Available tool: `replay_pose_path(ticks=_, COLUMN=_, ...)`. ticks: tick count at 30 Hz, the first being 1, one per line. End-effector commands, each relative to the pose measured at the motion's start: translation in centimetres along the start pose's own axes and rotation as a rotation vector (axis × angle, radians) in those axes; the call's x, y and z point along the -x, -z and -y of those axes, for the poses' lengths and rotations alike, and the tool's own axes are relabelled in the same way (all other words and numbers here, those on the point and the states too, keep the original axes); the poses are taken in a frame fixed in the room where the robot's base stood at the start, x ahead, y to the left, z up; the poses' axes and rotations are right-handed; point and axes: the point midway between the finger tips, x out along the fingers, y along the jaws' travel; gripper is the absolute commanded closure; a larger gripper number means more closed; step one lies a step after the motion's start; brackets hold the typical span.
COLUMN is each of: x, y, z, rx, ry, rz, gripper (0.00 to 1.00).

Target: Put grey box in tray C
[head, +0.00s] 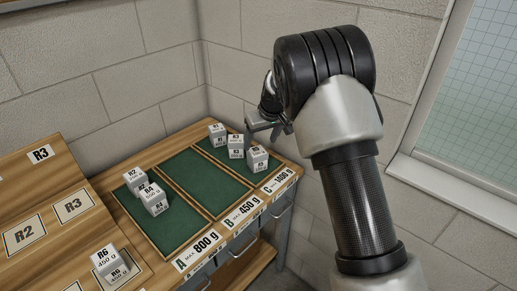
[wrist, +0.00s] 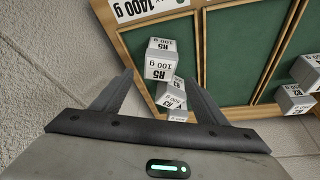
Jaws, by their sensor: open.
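Tray C (head: 221,160) is the right-hand green compartment, marked max 1400 g. Three light grey boxes stand in it: one at the back (head: 217,134), one in the middle (head: 236,147) and R5 in front (head: 257,159). Which box the task calls grey I cannot tell, as all are similar light grey cubes. My gripper (head: 266,126) is open and empty, above tray C's right side. In the wrist view its fingers (wrist: 157,76) frame the R5 box (wrist: 160,58) and the boxes behind it; contact is not visible. Tray C's bare floor (wrist: 184,42) also shows there.
Tray A (head: 172,228) holds two boxes, R2 (head: 135,178) and R4 (head: 153,199). Tray B (head: 204,188) is empty. Box R6 (head: 105,262) stands on the wooden bench at left, near empty labelled spots R2 and R3. Walls close in behind and right.

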Motion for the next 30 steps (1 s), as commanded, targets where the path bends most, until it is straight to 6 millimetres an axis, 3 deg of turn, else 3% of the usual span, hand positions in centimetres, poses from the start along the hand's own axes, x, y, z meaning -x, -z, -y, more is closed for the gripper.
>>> replay_pose_path(ticks=6, x=3.3, y=0.0, z=0.0, rx=0.0, ry=0.0, rz=0.0, gripper=0.33)
replay_pose_path(ticks=14, x=4.3, y=-0.1, z=-0.1, rx=-0.003, ry=0.0, rz=0.0, gripper=0.33)
replay_pose_path(ticks=17, x=6.6, y=-0.5, z=-0.5, rx=-0.028, ry=-0.001, rz=-0.009, gripper=0.33)
replay_pose_path(ticks=20, x=11.4, y=-2.0, z=-1.1, rx=-0.082, ry=-0.001, rz=-0.025, gripper=0.33)
replay_pose_path(ticks=23, x=17.5, y=-5.0, z=-1.4, rx=-0.151, ry=-0.005, rz=-0.039, gripper=0.33)
replay_pose_path(ticks=27, x=25.1, y=-10.8, z=-0.9, rx=-0.239, ry=-0.024, rz=-0.059, gripper=0.33)
replay_pose_path(ticks=30, x=29.2, y=-15.8, z=0.0, rx=-0.295, ry=-0.051, rz=-0.07, gripper=0.33)
